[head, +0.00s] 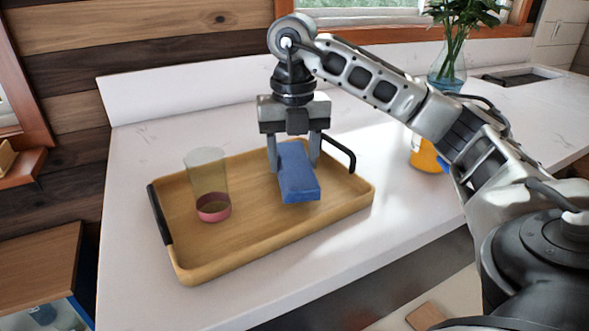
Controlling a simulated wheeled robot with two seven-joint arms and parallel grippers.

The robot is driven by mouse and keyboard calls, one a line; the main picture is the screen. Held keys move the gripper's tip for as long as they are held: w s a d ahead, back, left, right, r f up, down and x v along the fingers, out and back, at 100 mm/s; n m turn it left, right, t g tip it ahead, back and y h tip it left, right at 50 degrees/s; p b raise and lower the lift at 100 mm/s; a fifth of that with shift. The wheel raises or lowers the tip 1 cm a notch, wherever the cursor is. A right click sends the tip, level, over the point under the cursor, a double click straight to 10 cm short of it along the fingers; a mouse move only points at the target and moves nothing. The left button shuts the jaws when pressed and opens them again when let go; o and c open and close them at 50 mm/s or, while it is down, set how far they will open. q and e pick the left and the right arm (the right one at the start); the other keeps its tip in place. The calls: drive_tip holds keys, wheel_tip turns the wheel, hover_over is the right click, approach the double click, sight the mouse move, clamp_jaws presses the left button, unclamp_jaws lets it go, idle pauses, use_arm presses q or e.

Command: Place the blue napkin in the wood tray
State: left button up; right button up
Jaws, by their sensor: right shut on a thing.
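The blue napkin (299,181) is a folded block held by my right gripper (294,160), whose two fingers are shut on its far end. The napkin is over the right half of the wood tray (272,250). I cannot tell whether its underside touches the tray floor. The tray has dark handles at its left and right ends and lies on the white counter. A clear glass with a pink base (213,207) stands in the tray's left half. My left gripper is not in view.
A yellow-orange mug (426,156) stands on the white counter (136,150) right of the tray, partly behind my right arm. A glass vase (447,70) with green leaves is at the back right. The counter's front edge runs close in front of the tray.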

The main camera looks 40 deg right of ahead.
wheel_tip(320, 180, down, 2)
drive_tip(key=shift+s+d+f, duration=0.1)
drive_tip(key=shift+f, duration=0.05)
drive_tip(key=shift+f, duration=0.2)
drive_tip(key=o, duration=1)
drive_tip(key=shift+c, duration=0.2)
drive_tip(key=shift+r, duration=0.15)
